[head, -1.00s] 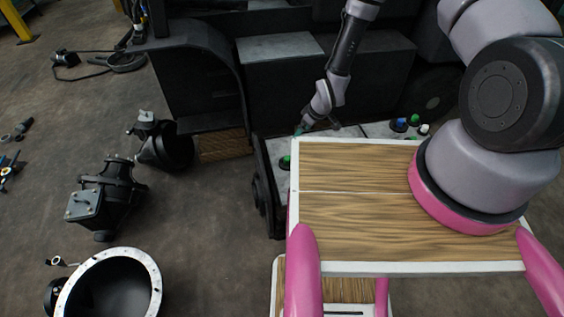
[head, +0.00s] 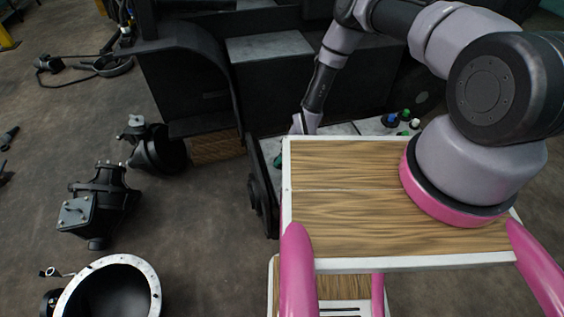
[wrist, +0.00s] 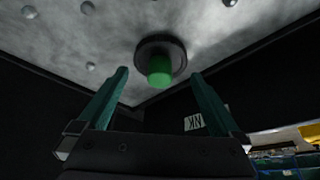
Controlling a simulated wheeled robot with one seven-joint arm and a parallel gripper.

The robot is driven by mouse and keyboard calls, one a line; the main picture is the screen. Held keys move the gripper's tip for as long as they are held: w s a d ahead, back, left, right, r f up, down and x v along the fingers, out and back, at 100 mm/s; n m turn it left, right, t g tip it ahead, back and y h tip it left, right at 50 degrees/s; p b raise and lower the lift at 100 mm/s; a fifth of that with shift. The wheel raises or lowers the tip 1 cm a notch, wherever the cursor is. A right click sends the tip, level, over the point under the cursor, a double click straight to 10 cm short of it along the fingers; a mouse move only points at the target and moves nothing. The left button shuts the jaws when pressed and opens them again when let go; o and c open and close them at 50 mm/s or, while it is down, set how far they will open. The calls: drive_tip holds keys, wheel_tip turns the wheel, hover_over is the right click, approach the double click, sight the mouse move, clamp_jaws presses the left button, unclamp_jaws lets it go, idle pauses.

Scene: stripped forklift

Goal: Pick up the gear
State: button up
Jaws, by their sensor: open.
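In the wrist view a dark round disc with a green cylindrical middle (wrist: 160,66) sits on a pale grey surface (wrist: 60,45); it is the likeliest gear, but I cannot make out teeth. My gripper (wrist: 160,74) is open, with one teal finger on each side of the green part in the picture. The fingers look apart from it, and nothing is between them. In the head view my gripper is small and partly hidden near the left edge of the wooden top, over the grey surface, and the disc cannot be made out clearly.
Small parts with green, blue and white tops (head: 402,121) stand on the grey surface at right. The black forklift body (head: 285,85) rises behind. Black housings (head: 100,203) and a large ring-shaped casing (head: 112,285) lie on the floor at left. Floor between them is clear.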

drive_tip(key=shift+x, duration=1.05)
drive_tip(key=c, duration=1)
